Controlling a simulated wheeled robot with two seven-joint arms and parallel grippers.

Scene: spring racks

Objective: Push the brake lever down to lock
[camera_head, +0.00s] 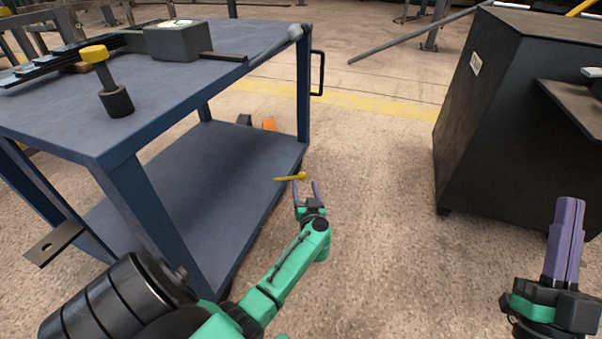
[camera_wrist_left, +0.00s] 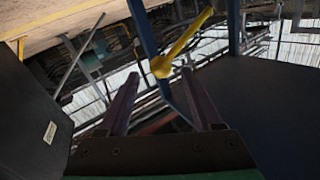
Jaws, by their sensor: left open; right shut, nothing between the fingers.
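The yellow brake lever (camera_head: 290,178) sticks out to the right from the side of the blue cart, roughly level, with a thicker knob at its free end. It also shows in the left wrist view (camera_wrist_left: 184,45), where its knob appears just beyond and between the fingertips. My left gripper (camera_head: 306,187) is open, its two purple fingers pointing at the lever's free end. I cannot tell whether they touch it. Its fingers frame the knob in the left wrist view (camera_wrist_left: 160,76). My right gripper (camera_head: 568,205) is shut and empty at the lower right, away from the lever.
The blue cart (camera_head: 185,75) stands at left, with a lower shelf, a black side handle (camera_head: 320,73) and a yellow-topped post (camera_head: 112,90) on top. A dark cabinet (camera_head: 500,100) stands right. Floor between is clear.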

